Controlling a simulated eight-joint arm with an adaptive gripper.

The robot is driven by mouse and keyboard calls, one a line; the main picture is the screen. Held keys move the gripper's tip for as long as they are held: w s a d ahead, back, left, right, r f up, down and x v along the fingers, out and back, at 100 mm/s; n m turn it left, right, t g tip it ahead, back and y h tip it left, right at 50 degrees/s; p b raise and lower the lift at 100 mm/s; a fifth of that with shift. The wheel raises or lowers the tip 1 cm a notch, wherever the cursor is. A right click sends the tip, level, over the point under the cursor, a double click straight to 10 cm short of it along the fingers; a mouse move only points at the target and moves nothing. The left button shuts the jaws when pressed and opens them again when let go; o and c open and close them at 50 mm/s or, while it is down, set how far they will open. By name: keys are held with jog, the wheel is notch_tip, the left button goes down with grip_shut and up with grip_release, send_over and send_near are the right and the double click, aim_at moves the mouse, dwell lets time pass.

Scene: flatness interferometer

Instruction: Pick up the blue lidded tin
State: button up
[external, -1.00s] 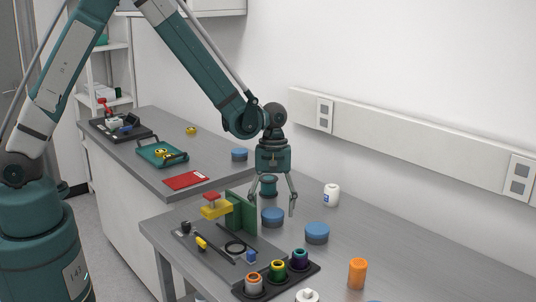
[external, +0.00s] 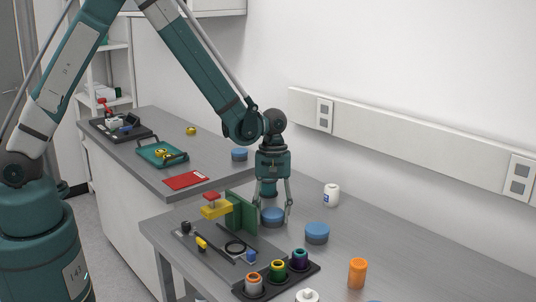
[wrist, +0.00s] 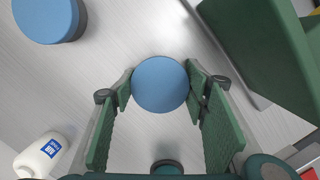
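A round blue lidded tin (external: 272,218) stands upright on the near grey bench, and its blue top also shows in the wrist view (wrist: 160,84). My gripper (external: 274,210) points straight down over it, with one finger on each side. In the wrist view the fingertip pads of my gripper (wrist: 160,88) meet the tin's left and right edges, so it looks shut on the tin. The tin still rests at bench level. A second blue tin (external: 317,233) stands to the right, also in the wrist view (wrist: 48,16). A third blue tin (external: 239,154) is on the far bench.
A green upright plate (external: 241,214) stands close left of the held tin. A white bottle (external: 332,195) stands behind right. A dark rack (external: 262,291) with coloured rings and an orange cylinder (external: 357,273) are in front. Open bench lies right of the second tin.

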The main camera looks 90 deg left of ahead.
aim_at(272, 212)
jog(key=c, duration=0.3)
jog(key=shift+c, duration=0.2)
jog(key=shift+r, duration=0.15)
jog(key=shift+r, duration=4.85)
jog(key=shift+a, duration=0.15)
jog(key=s+a+n+b, duration=0.1)
jog(key=s+a+n, duration=0.4)
jog(key=s+a, duration=0.4)
jog(key=s+a+n+t+y, duration=0.1)
jog(key=s+a+n, duration=0.5)
jog(key=a, duration=1.2)
jog(key=s+a+n+b, duration=0.1)
jog(key=s+a+n, duration=0.5)
jog(key=s+a, duration=0.7)
jog(key=shift+s+a+r+t+y+b, duration=0.15)
jog(key=shift+s+a+t+y+b, duration=0.2)
jog(key=shift+s, duration=0.4)
